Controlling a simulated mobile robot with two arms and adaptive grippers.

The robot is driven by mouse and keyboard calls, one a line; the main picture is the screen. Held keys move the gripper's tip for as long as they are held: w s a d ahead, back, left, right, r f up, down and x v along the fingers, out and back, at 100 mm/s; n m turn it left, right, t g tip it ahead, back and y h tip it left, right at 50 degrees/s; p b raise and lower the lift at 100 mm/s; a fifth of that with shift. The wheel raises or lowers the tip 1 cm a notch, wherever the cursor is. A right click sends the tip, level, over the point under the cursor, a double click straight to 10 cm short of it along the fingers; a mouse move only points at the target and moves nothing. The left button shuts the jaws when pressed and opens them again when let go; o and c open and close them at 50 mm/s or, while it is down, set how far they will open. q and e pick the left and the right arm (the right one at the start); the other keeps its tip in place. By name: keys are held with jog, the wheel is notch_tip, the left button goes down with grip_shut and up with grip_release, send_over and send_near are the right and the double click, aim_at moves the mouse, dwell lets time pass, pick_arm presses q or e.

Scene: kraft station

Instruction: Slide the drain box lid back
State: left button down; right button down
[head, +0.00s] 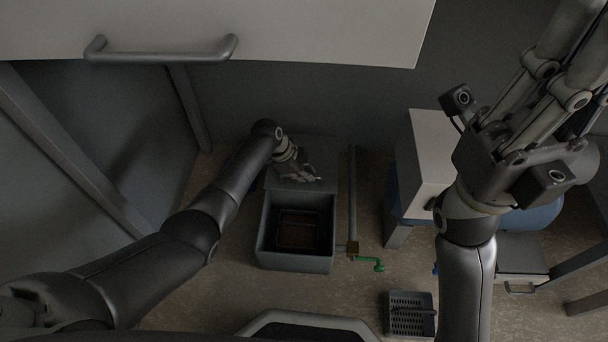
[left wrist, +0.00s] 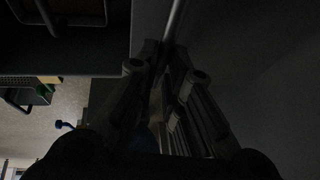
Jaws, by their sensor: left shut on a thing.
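The grey drain box (head: 296,264) stands on the floor in the middle of the head view. Its front part is open and shows a dark inside. Its flat grey lid (head: 318,158) lies at the back end of the box. My left gripper (head: 312,178) is over the lid's front part. In the left wrist view, the fingers of my left gripper (left wrist: 160,62) are closed around a thin bar (left wrist: 174,28), which looks like the lid's handle. The contact is dark. My right gripper (head: 555,75) is raised at the upper right, away from the box; its fingertips are not clear.
A vertical pipe (head: 352,200) with a brass fitting and a green valve handle (head: 370,263) stands right of the box. A dark slotted basket (head: 409,302) lies on the floor in front. A white cabinet (head: 428,150) stands to the right. A pale panel with a bar handle (head: 160,58) overhangs the upper left.

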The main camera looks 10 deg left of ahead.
pick_arm(q)
jog(key=c, duration=1.5)
grip_release()
jog(key=v, duration=1.2)
jog(key=shift+s, duration=0.1)
